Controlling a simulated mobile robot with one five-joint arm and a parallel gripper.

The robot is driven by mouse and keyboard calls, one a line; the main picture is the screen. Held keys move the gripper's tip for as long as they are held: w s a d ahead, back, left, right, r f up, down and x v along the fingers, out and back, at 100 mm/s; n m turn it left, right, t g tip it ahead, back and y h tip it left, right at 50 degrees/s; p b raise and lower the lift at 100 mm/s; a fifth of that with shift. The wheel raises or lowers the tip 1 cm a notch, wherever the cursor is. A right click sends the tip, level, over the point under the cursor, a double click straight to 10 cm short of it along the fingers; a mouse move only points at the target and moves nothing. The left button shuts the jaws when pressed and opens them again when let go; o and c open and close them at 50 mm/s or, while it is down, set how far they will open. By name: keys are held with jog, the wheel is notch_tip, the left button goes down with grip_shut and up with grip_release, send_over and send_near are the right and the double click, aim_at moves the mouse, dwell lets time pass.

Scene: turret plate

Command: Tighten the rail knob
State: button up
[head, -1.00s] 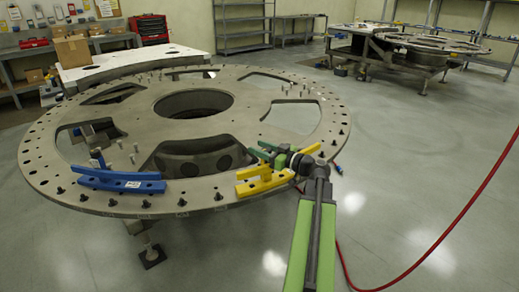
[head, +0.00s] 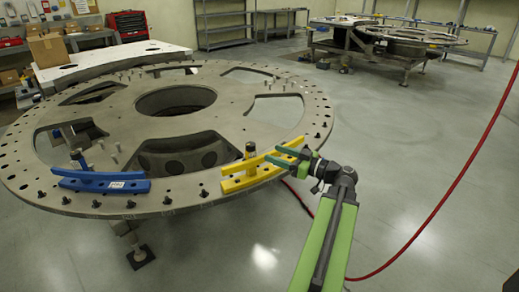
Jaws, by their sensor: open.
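A yellow rail (head: 262,175) lies near the front right rim of the big round metal plate (head: 190,193). A small upright knob (head: 250,151) with a dark and yellow top stands at the rail's left part. A blue rail (head: 98,182) lies on the front left rim, with a similar dark knob (head: 77,157) beside its back edge. My gripper (head: 271,152) comes in from the right above the yellow rail's right end. Its green fingers are open and point left toward the yellow rail's knob, with nothing seen between them. The fingers hide part of the rail.
Studs and bolt holes ring the plate, with large cut-outs in its middle. A red hose (head: 447,195) hangs and runs along the floor at right. A white table with a cardboard box (head: 46,47) stands behind left.

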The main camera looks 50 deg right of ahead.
jog(key=s, duration=0.3)
jog(key=shift+s+d, duration=0.15)
jog(key=shift+d, duration=0.1)
